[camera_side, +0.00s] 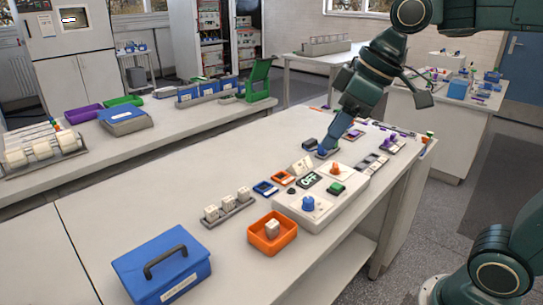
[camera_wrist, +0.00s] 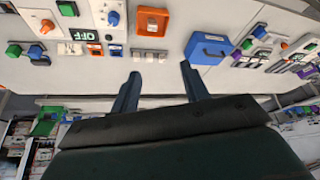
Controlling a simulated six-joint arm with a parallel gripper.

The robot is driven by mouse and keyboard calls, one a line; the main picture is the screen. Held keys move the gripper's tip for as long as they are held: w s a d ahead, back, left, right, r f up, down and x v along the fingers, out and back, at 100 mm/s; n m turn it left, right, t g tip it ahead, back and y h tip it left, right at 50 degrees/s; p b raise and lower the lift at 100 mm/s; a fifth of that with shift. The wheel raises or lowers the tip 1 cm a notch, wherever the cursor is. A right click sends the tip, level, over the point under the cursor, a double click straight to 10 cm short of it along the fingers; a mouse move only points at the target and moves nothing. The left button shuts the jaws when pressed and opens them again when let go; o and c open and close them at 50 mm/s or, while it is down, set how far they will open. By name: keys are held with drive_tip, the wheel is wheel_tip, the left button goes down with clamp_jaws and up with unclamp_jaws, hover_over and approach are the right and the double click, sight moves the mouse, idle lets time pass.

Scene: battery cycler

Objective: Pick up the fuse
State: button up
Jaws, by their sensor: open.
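I cannot tell for sure which small part is the fuse. White blocks stand in a grey rack (camera_side: 229,209) on the bench, and another white block (camera_side: 272,229) sits in an orange tray (camera_side: 262,244). My gripper (camera_side: 326,149) is at the far side of the control box in the side view, its fingertips small and partly hidden there. In the wrist view my gripper (camera_wrist: 160,72) has its two blue fingers wide apart with nothing between them. The grey rack (camera_wrist: 149,56) shows beyond the fingertips, with the orange tray (camera_wrist: 139,21) above it.
A white control box (camera_side: 318,219) with knobs and an OFF display stands beside the orange tray. A blue case (camera_side: 165,266) with a dark handle stands at the front left. The bench left of the rack is clear.

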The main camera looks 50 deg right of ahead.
drive_tip(key=w+a+f+n+g+y, duration=0.1)
drive_tip(key=w+a+n, duration=0.15)
drive_tip(key=w, duration=0.55)
drive_tip(key=w+a+n+g+y, duration=0.1)
drive_tip(key=w+n, duration=0.3)
drive_tip(key=w, duration=0.5)
drive_tip(key=w+f+n+g, duration=0.2)
drive_tip(key=w+f+n, duration=0.5)
drive_tip(key=w+f, duration=0.4)
wheel_tip(320, 180, down, 2)
drive_tip(key=shift+f+g+y, duration=0.1)
drive_tip(key=shift+g+y, duration=0.2)
drive_tip(key=shift+a+f, duration=0.1)
approach(212, 215)
drive_tip(key=shift+w+a+f, duration=0.2)
drive_tip(key=shift+w+f, duration=0.1)
drive_tip(key=shift+f, duration=0.25)
drive_tip(key=shift+w+a+f, duration=0.2)
drive_tip(key=shift+w+f, duration=0.05)
drive_tip(key=shift+f, duration=0.25)
drive_tip(key=shift+f, duration=0.1)
